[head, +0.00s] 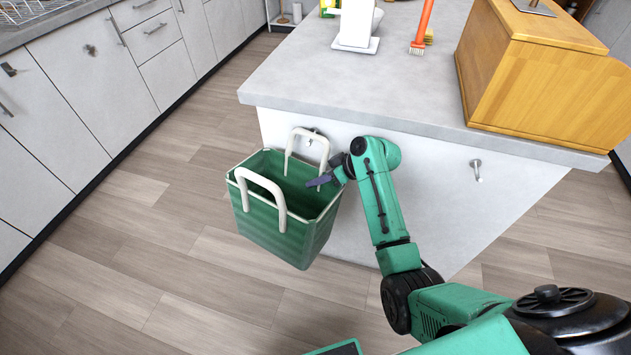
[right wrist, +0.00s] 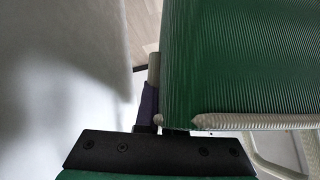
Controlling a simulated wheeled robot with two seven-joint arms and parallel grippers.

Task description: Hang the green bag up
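The green bag (head: 275,226) is an open-topped box shape with two upright white handles. It is slightly tilted, close to the white side panel of the counter. Its rear handle (head: 291,143) is beside a small metal hook (head: 311,139); I cannot tell if the handle is on it. My right gripper (head: 322,181) is at the bag's rear right corner, with a purple finger over the rim. In the right wrist view the ribbed green wall (right wrist: 240,60) is right beside a finger (right wrist: 149,105); the other finger is hidden. My left gripper is not in view.
A second hook (head: 476,168) is bare on the panel at right. The grey counter top (head: 330,75) overhangs it and carries a wooden box (head: 540,85), a white stand (head: 355,30) and an orange-handled brush (head: 420,30). Open wood floor (head: 150,250) lies left of the bag.

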